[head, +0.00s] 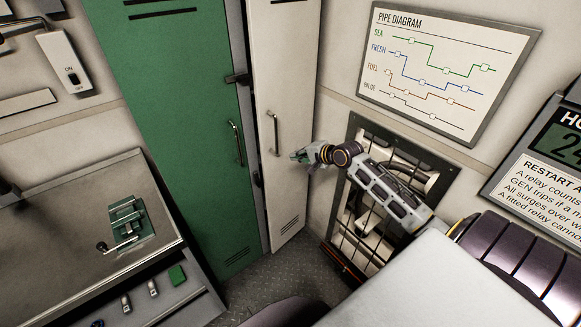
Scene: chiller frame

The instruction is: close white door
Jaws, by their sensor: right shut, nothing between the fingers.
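The white door (283,80) is a tall, narrow locker door with a vertical handle (276,133). It stands to the right of a green door (170,90). A dark gap shows along the white door's left edge, so it looks slightly ajar. My right gripper (297,157) is shut and empty, just right of and below the white door's handle. It is close to the door's face; I cannot tell whether it touches. My left gripper is out of view.
A latch (237,79) sits between the two doors. A wall opening with pipes and a grille (385,190) lies behind my right arm. A metal bench (60,240) with a small green vise (126,222) stands at left. Bare floor (280,275) shows below the doors.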

